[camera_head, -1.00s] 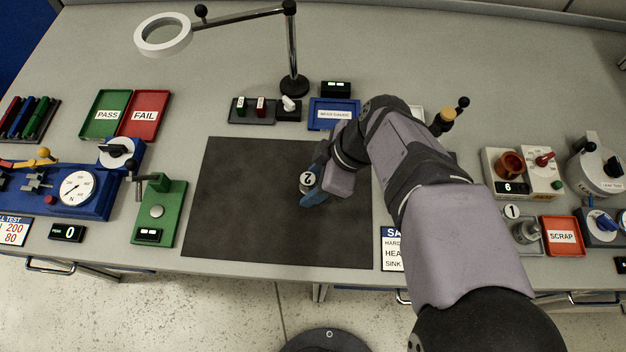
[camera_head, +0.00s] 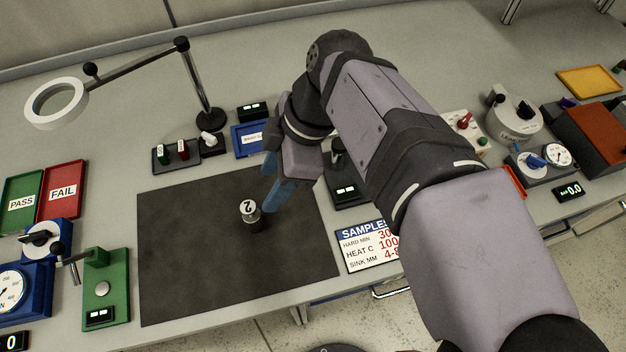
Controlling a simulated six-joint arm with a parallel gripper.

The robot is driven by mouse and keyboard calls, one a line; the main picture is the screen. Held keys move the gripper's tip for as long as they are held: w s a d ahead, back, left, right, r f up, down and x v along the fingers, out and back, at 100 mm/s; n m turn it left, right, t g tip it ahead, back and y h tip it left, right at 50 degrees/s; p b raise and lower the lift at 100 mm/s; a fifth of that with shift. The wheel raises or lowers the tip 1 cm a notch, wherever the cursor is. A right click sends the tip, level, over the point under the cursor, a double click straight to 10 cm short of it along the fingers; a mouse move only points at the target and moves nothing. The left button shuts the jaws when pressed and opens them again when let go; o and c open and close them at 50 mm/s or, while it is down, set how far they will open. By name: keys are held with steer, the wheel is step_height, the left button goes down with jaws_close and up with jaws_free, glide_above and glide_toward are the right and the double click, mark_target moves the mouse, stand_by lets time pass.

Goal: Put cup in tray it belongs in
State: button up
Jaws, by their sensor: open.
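The green PASS tray (camera_head: 22,203) and red FAIL tray (camera_head: 62,190) lie side by side at the left. A blue labelled tray (camera_head: 249,139) lies behind the mat. A red-orange tray edge (camera_head: 515,181) shows at the right, mostly hidden behind my arm.
A magnifier lamp (camera_head: 209,117) stands behind the mat. A green press-like device (camera_head: 103,290) is left of it. A dark device with a display (camera_head: 345,190) and a SAMPLES sign (camera_head: 368,245) are right. A yellow tray (camera_head: 590,80) lies far right. Most of the mat is clear.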

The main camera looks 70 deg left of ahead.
steer(key=w+d+f+m+t+y, duration=0.1)
steer(key=w+d+f+m, duration=0.3)
steer(key=w, duration=0.6)
steer(key=w+d+r+m+t, duration=0.15)
steer(key=w+m, duration=0.35)
steer(key=w, duration=0.5)
steer(key=w+d+f+m, duration=0.4)
steer(key=w+d+m, duration=0.5)
steer(key=w+d, duration=0.5)
steer(key=s+d+f+m+t, duration=0.1)
steer(key=d+f+m, duration=0.2)
steer(key=d+m, duration=0.5)
steer(key=s+d+f+m+t+h, duration=0.1)
steer(key=d+f+m, duration=0.3)
steer(key=d, duration=1.6)
steer(key=m, duration=0.4)
steer(key=shift+s+d+h, duration=0.25)
steer(key=shift+d+h, duration=0.05)
steer(key=shift+d, duration=0.05)
steer(key=c, duration=0.4)
steer(key=shift+c, duration=0.4)
